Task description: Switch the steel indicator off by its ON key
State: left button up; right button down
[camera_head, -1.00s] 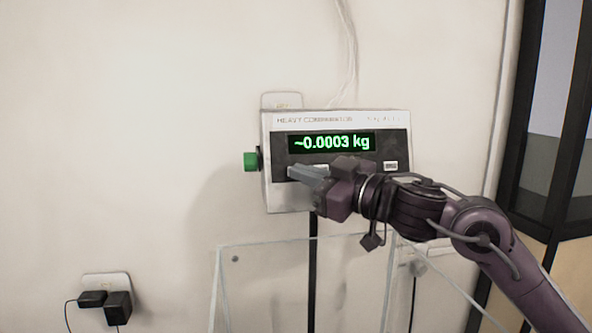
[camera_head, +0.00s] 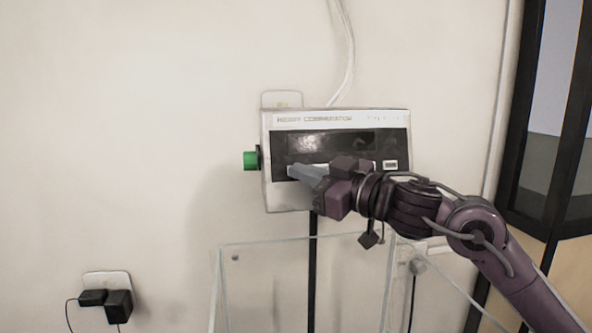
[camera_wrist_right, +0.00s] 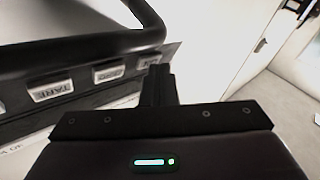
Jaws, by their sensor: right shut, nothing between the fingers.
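The steel indicator (camera_head: 286,198) hangs on the wall, with a dark front panel and a blank, unlit display (camera_head: 332,143). My right gripper (camera_head: 293,171) is shut and empty, its fingertips at the left end of the key row under the display. In the right wrist view the shut fingers (camera_wrist_right: 159,72) reach up to the end key (camera_wrist_right: 149,58) and cover part of it. Its label is not readable there, and I cannot tell whether the tips touch it. The TARE key (camera_wrist_right: 52,91) and one more key (camera_wrist_right: 113,72) show beside it. My left gripper is not in view.
A wall socket with black plugs (camera_head: 118,305) is at lower left. The wall left of the indicator is clear.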

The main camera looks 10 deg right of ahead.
dwell(0.5)
jog(key=shift+s+r, duration=0.15)
jog(key=shift+s, duration=0.5)
jog(key=shift+s, duration=0.1)
jog(key=s, duration=0.2)
jog(key=s+r, duration=0.1)
jog(key=s, duration=0.1)
jog(key=shift+s+r+p, duration=0.2)
jog(key=shift+s+p, duration=0.1)
dwell(0.5)
